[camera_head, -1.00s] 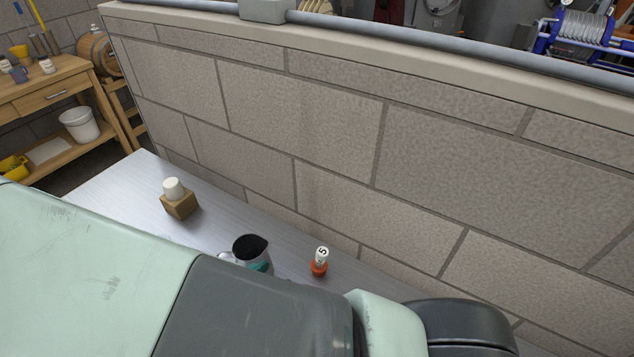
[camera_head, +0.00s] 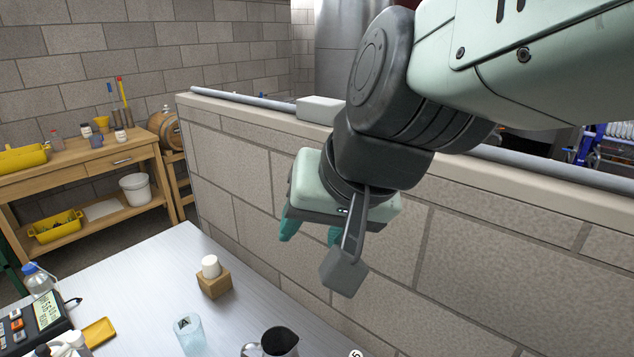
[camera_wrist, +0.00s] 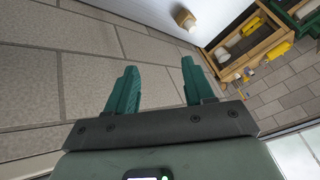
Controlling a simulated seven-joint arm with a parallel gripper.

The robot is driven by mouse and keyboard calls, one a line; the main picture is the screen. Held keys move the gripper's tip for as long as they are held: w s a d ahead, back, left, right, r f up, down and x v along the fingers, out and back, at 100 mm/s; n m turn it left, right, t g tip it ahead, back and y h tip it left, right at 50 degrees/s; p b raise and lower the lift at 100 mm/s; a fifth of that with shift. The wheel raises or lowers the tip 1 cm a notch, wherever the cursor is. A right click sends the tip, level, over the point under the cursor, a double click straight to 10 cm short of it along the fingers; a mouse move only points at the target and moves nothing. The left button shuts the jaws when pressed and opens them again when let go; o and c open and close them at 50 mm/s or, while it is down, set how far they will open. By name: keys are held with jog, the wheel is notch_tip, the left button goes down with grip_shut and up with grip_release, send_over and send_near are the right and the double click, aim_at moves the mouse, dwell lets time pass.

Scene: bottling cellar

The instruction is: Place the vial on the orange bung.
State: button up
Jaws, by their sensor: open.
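My gripper (camera_head: 310,233) is open and empty, raised in front of the block wall above the table. Its two teal fingers also show apart in the wrist view (camera_wrist: 160,70). In the head view, the white top of what looks like the vial (camera_head: 355,353), with a dark mark on it, just shows at the bottom edge, below and apart from my gripper. The rest of it is cut off. The orange bung is out of view now; in the earlier head frame, a white piece marked "5" stands upright on it.
A wooden block (camera_head: 214,284) carries a white cylinder (camera_head: 210,266). A metal jug (camera_head: 279,344) and a pale blue glass marked "A" (camera_head: 191,338) stand near the front. A meter (camera_head: 38,316) and a bottle (camera_head: 40,281) are at left. The block wall (camera_head: 460,270) bounds the table behind.

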jog(key=s+d+r+h, duration=0.2)
jog(key=s+d+h, duration=0.1)
jog(key=s+d, duration=0.4)
jog(key=shift+d+n, duration=0.3)
jog(key=shift+d, duration=0.3)
dwell(0.4)
